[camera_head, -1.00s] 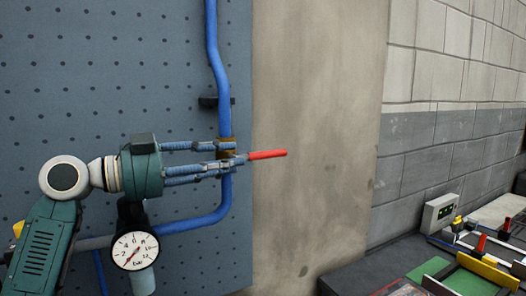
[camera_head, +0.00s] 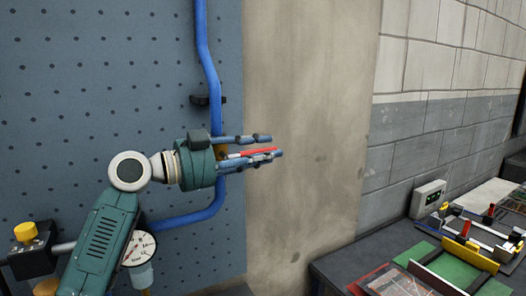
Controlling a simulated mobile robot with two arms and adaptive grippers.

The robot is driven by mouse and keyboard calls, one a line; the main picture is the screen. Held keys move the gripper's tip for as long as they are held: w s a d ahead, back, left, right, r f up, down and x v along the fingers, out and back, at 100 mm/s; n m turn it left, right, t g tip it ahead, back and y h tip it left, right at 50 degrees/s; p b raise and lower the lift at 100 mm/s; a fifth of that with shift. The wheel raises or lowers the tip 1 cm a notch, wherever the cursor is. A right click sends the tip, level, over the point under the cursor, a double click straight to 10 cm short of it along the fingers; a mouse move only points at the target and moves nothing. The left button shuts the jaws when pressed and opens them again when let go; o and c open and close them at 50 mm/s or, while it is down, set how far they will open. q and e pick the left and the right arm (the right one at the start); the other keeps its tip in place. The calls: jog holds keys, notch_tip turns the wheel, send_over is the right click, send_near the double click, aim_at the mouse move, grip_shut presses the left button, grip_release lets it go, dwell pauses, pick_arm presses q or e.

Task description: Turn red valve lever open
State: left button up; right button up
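The red valve lever (camera_head: 258,151) sticks out to the right, almost level, from a brass valve on the blue pipe (camera_head: 213,85). The brass valve body (camera_head: 221,152) is mostly hidden behind my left gripper. My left gripper (camera_head: 273,146) points right along the lever. Its fingers are apart, one above the lever and the others at its lower side, partly covering it. The lever shows between them; I cannot tell whether the fingers touch it. My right gripper is not in view.
A pressure gauge (camera_head: 141,248) sits below, partly behind my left arm. A yellow-capped fitting (camera_head: 25,232) is at the far left. The pegboard (camera_head: 100,70) backs the pipe. A bench (camera_head: 345,262) with a green mat and tools stands at the lower right. The plain wall right of the lever is clear.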

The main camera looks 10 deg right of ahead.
pick_arm(q)
grip_shut()
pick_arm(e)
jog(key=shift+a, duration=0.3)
pick_arm(q)
jog(key=shift+f+y+p, duration=0.1)
jog(key=shift+y+p, duration=0.3)
jog(key=shift+p, duration=0.1)
jog(key=f+g+y+p, duration=0.1)
jog(key=f+y+p, duration=0.1)
jog(key=a+f+g+y+p, duration=0.1)
jog(key=y+p, duration=0.1)
jog(key=p, duration=0.1)
jog(key=shift+s+f+y, duration=0.2)
jog(key=shift+f+y, duration=0.1)
jog(key=shift+f, duration=0.05)
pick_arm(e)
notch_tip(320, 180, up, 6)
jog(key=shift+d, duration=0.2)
